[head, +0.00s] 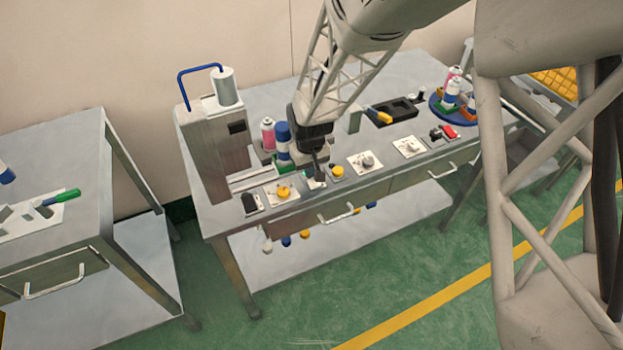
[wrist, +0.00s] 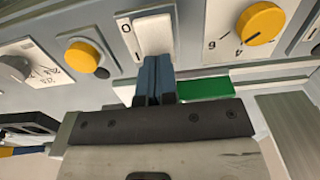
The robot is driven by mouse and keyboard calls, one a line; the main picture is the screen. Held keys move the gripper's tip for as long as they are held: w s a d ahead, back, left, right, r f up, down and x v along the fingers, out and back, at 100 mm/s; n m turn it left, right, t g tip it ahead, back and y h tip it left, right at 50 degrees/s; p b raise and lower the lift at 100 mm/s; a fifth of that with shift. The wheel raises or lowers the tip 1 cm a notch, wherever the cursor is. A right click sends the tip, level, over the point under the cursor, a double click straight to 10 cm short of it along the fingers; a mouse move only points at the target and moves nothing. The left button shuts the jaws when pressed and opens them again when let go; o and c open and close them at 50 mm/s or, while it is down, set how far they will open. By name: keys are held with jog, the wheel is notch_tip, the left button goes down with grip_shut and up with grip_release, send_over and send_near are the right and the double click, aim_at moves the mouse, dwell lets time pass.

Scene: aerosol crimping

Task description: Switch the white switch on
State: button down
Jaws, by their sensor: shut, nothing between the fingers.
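The white switch (wrist: 153,35) is a rocker on a pale plate on the front control panel, with a "0" and a line mark beside it. In the head view the white switch (head: 317,184) is small and partly covered by my gripper. My gripper (wrist: 155,62) is shut and empty, its two blue-grey fingers side by side. The fingertips overlap the switch's lower end in the wrist view; I cannot tell whether they touch. In the head view my gripper (head: 316,174) points down at the switch.
A yellow dial (wrist: 260,22) and a yellow button (wrist: 82,55) flank the switch closely. A green block (wrist: 205,88) lies beside my fingers. Blue and pink cans (head: 267,134) stand behind my gripper. The crimping machine (head: 215,150) stands at the left. A black tray (head: 392,112) lies at the right.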

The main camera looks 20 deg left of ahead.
jog(key=shift+f, duration=0.2)
jog(key=shift+r, duration=0.15)
dwell(0.3)
jog(key=shift+r, duration=3.35)
